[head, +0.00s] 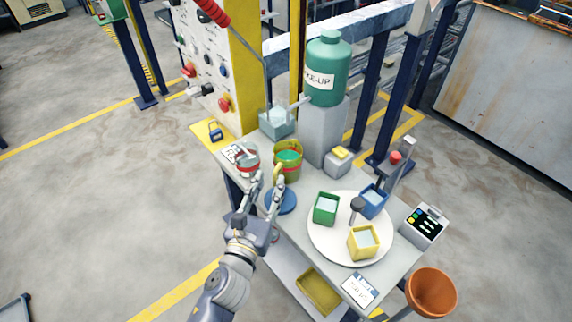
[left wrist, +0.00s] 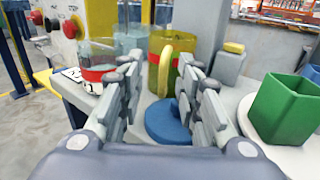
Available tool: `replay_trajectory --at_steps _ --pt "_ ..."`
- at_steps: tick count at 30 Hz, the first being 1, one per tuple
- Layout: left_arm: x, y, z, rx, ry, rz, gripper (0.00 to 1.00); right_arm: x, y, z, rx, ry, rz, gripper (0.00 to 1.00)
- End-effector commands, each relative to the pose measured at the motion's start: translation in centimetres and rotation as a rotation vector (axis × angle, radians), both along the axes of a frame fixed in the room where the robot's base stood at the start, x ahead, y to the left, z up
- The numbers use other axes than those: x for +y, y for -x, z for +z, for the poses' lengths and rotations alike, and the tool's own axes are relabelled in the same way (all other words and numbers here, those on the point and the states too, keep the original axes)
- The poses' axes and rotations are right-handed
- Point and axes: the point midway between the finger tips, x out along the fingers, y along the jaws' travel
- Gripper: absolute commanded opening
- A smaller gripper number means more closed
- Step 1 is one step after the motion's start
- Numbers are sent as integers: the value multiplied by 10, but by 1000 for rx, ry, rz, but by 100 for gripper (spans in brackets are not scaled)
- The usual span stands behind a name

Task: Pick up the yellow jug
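The yellow jug (head: 290,174) stands upright on the grey table, see-through yellow with a red band and green inside. It also shows in the left wrist view (left wrist: 185,58), its curved yellow handle facing my left gripper. My left gripper (head: 268,180) is open and empty, in front of the jug. In the left wrist view its fingers (left wrist: 163,76) frame the handle on both sides, with gaps visible. I cannot tell how far the handle reaches between the fingertips. My right gripper is not in view.
A clear jug with a red band (head: 247,165) stands close left of the yellow jug. A blue disc (head: 282,203) lies in front. A grey pedestal (head: 323,135) bears a green tank (head: 328,60) behind. A white turntable (head: 325,248) with green, blue and yellow boxes is at right.

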Motion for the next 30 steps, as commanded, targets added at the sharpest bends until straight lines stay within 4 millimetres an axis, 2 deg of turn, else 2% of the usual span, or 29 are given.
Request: replay_trajectory --at_steps 3,8,17,21,22,30 --pt "-11 -15 4 -1 3 0 32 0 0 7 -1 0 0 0" --pt "-16 -31 2 -1 0 0 32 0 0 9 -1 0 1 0" --pt "-17 -35 1 -1 0 0 32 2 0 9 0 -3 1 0" --pt "-17 -35 1 -1 0 -1 2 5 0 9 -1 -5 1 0" --pt "-17 -35 1 0 0 -1 0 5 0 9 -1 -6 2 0" --pt "-18 -35 2 -3 1 -1 0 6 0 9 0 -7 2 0"
